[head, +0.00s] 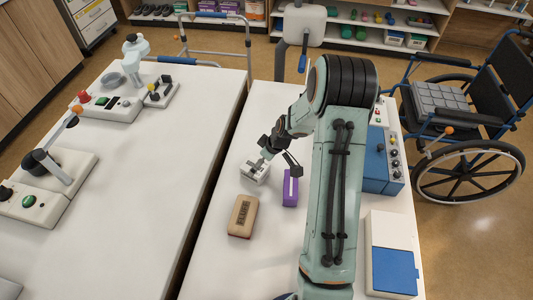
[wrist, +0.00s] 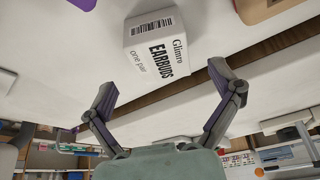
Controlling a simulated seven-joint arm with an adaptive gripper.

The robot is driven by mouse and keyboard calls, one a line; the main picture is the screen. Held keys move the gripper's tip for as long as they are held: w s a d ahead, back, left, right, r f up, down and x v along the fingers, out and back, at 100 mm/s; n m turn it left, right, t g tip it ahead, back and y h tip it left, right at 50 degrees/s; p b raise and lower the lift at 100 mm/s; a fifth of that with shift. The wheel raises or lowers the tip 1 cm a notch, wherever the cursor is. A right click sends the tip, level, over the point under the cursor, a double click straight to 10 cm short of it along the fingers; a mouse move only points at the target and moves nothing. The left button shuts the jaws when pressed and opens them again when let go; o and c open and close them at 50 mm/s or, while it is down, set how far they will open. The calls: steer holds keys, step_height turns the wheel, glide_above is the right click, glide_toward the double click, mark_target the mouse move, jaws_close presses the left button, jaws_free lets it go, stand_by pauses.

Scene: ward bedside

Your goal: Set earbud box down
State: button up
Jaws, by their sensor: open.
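The earbud box (head: 256,173), small and white, sits on the right-hand white table (head: 217,259). In the wrist view the earbud box (wrist: 157,46) shows dark lettering and a barcode. My gripper (head: 279,160) is open beside the box in the head view. In the wrist view my gripper (wrist: 150,90) has its fingers spread wide, with visible gaps between them and the box. The contact between the box's underside and the table is hard to see.
A purple box (head: 290,188) stands close to the right, and a tan lettered block (head: 242,216) lies nearer the front. A blue device (head: 378,165) and a white-and-blue case (head: 390,256) line the right side. A narrow gap separates the left table (head: 160,145).

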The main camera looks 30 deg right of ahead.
steer(key=s+a+r+g, duration=0.1)
steer(key=s+a+r, duration=0.35)
steer(key=r, duration=0.25)
steer(key=s+a+r+g, duration=0.1)
steer(key=s+a+r, duration=0.3)
steer(key=a+r, duration=0.3)
steer(key=s+a+r+m+g, duration=0.1)
steer(key=s+a+r, duration=0.1)
steer(key=s, duration=0.6)
steer(key=s+a+r+m+g+h, duration=0.1)
steer(key=s+a+r+m, duration=0.1)
steer(key=s+a, duration=0.3)
steer(key=s+r, duration=0.1)
steer(key=s, duration=0.3)
